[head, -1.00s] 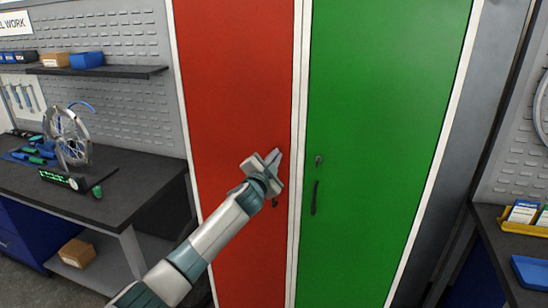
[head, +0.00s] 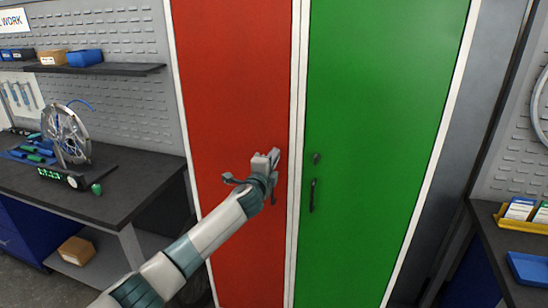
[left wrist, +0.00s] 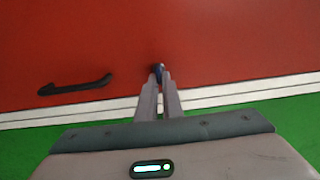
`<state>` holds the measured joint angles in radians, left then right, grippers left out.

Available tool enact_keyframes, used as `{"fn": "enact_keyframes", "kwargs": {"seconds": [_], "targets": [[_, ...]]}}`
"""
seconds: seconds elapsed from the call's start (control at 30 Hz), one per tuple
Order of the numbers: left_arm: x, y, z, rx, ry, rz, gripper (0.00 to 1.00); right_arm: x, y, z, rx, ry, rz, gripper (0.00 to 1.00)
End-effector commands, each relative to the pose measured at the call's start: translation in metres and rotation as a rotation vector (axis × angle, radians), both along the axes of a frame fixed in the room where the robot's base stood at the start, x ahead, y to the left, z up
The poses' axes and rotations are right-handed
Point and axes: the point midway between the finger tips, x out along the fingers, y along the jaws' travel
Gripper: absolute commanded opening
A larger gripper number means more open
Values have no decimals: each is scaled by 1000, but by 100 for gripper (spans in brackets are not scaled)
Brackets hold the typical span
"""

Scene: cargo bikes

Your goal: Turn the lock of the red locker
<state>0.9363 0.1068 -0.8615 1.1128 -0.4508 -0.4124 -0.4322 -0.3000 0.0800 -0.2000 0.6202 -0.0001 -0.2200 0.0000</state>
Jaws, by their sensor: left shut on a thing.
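The red locker (head: 235,90) stands in the middle of the head view, its door closed. My left gripper (head: 274,156) is at the right edge of the red door, at lock height. In the left wrist view, my left gripper (left wrist: 159,84) is shut on the lock (left wrist: 158,70), a small dark piece between the fingertips on the red door. The fingers hide most of the lock. The black handle of the red door (left wrist: 75,85) is beside it in the wrist view. My right gripper is not in view.
The green locker (head: 385,100) adjoins on the right, with its own lock (head: 317,158) and handle (head: 312,195). A workbench (head: 95,205) with a wheel stand (head: 68,135) is at left. Another bench with a blue tray (head: 528,268) is at right.

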Motion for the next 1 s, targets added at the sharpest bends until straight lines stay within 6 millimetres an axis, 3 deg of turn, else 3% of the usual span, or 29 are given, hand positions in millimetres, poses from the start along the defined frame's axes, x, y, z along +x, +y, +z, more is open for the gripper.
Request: {"fn": "enact_keyframes", "kwargs": {"seconds": [0.43,0.5,0.53,1.0], "targets": [[0,-1,-2,14,-3,-1,0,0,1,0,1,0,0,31],[0,-1,-2,14,-3,-1,23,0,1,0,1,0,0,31],[0,-1,-1,13,-3,-1,25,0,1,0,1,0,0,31],[-4,1,-1,11,-5,-1,25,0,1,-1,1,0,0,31]]}}
